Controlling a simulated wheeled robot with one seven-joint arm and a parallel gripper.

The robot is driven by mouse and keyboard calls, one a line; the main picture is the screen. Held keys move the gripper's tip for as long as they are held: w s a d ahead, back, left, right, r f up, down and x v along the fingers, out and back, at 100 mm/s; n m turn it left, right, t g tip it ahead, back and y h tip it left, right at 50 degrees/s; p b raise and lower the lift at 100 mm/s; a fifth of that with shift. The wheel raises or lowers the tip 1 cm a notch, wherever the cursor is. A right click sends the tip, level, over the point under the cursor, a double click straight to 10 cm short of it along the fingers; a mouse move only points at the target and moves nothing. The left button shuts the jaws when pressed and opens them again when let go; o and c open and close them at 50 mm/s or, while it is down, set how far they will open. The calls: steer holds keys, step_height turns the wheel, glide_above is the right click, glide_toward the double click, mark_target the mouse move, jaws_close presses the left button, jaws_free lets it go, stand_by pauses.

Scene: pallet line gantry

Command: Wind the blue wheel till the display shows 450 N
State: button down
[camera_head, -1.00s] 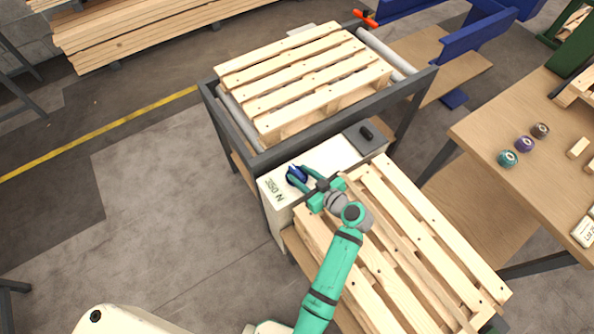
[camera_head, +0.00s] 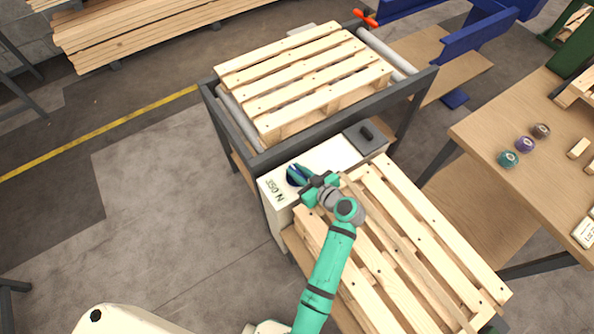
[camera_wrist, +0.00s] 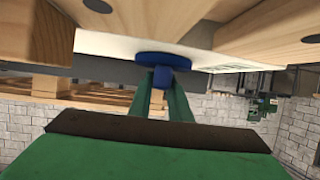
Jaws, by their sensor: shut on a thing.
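The blue wheel (camera_head: 293,181) sits on the left part of a white panel, partly hidden by my fingers. In the wrist view the blue wheel (camera_wrist: 163,60) shows as a disc with a smaller blue knob projecting toward me. My gripper (camera_head: 299,175) is at the wheel. Its two green fingers are shut on it; in the wrist view my gripper (camera_wrist: 163,84) has a fingertip on each side of the knob. The display (camera_head: 275,190) is beside the wheel on the panel; its characters are upside down and appear to read 350 N.
A pallet (camera_head: 300,75) lies on the roller frame (camera_head: 420,82) behind the panel. Another pallet (camera_head: 436,234) lies under my arm, close to the panel. A black knob on a dark plate (camera_head: 362,143) is at the panel's right end. A wooden table (camera_head: 480,128) stands right.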

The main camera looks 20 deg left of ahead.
steer(key=shift+m+h, duration=0.3)
steer(key=shift+s+m+t+h, duration=0.15)
steer(key=shift+m+t+h, duration=0.55)
steer(key=shift+m+t, duration=0.4)
steer(key=shift+m+t+h, duration=1.6)
steer(key=shift+m+h, duration=0.8)
steer(key=shift+h, duration=0.1)
steer(key=c, duration=1.6)
jaws_free()
steer(key=shift+c, duration=0.2)
steer(key=v, duration=1)
steer(key=shift+s+d, duration=0.15)
steer(key=shift+s, duration=0.1)
